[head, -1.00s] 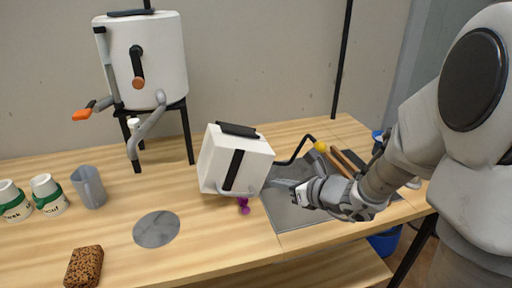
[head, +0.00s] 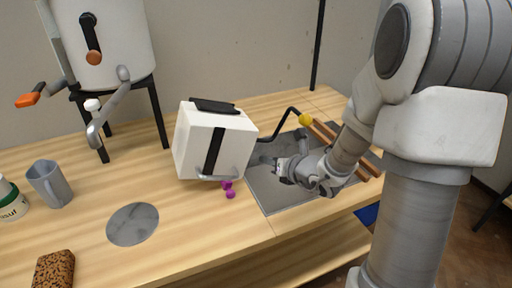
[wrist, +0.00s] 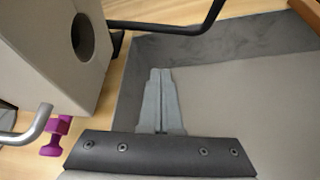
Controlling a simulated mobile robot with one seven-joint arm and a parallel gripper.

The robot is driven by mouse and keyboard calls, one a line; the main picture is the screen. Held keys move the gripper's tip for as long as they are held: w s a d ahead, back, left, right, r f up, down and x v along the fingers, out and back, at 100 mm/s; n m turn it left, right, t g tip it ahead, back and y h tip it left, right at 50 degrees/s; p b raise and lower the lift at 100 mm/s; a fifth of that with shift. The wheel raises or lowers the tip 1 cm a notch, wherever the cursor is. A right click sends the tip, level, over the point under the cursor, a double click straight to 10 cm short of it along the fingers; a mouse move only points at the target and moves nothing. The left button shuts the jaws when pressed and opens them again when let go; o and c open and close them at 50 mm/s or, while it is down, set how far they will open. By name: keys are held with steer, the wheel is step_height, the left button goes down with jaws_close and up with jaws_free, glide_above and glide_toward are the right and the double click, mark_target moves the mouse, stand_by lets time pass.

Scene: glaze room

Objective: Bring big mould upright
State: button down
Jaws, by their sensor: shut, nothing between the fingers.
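The big mould is most likely the white block (head: 196,142) with black straps and a grey handle. It sits tilted on the wooden table, and what props it is unclear. The wrist view shows one side of the block (wrist: 50,50) with a dark round hole.
A purple piece (head: 229,190) lies by the block's lower front edge. A bent black rod with a yellow end (head: 305,119) rises behind my gripper. A white tank (head: 110,45) stands on a black stand. A grey jug (head: 50,184) is at left.

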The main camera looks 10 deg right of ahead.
steer(key=b+x, duration=0.3)
steer(key=x, duration=0.7)
steer(key=shift+s+d+r, duration=0.1)
steer(key=shift+d+r, duration=0.15)
steer(key=shift+r, duration=0.35)
steer(key=shift+s+d+r, duration=0.1)
steer(key=shift+d+r, duration=0.1)
steer(key=shift+r, duration=0.45)
steer(key=shift+s+d+r, duration=0.1)
steer(key=shift+d+r, duration=0.15)
steer(key=shift+r, duration=0.35)
steer(key=shift+w+d+r, duration=0.1)
